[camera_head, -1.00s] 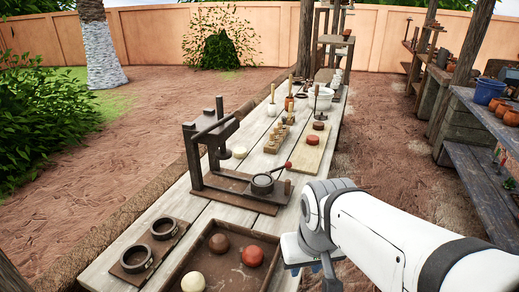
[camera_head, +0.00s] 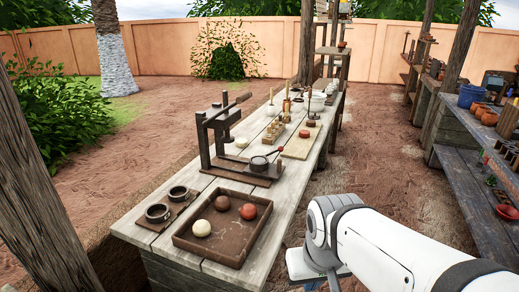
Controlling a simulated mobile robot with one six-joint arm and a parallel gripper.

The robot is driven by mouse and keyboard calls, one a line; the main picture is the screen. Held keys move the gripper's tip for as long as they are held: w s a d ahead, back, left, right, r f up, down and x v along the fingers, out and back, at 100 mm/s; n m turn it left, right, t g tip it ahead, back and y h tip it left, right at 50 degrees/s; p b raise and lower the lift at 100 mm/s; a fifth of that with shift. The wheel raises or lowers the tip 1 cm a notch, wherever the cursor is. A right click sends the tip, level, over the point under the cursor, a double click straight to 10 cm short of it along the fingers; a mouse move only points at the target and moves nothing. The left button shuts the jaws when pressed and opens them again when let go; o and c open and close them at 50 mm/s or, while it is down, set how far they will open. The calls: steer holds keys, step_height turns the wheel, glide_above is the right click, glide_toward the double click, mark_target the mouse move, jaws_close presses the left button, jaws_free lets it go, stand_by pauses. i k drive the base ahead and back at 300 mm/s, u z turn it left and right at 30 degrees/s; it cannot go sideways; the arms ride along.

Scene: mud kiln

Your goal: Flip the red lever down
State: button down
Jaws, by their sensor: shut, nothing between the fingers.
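A short lever with a red knob (camera_head: 280,150) sits on the dark press stand (camera_head: 240,168) on the long plank table. It slants up and to the right from beside a round dark ring mould (camera_head: 259,164). My white arm reaches in from the lower right. My gripper (camera_head: 312,284) hangs at the bottom edge, right of the table's near end and well apart from the lever. It is shut and empty, with its tips partly cut off by the frame.
A brown tray (camera_head: 180,240) with three balls and a board with two rings (camera_head: 150,226) lie at the table's (camera_head: 140,232) near end. A wooden post (camera_head: 45,190) stands at left, shelves (camera_head: 455,165) at right. Bare ground (camera_head: 390,165) lies between table and shelves.

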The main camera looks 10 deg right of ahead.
mark_target(281, 148)
steer(key=z, duration=0.05)
steer(key=k, duration=0.15)
steer(key=z, duration=1.6)
steer(key=i, duration=1.65)
steer(key=u, duration=2)
steer(key=i, duration=0.9)
steer(key=z, duration=0.15)
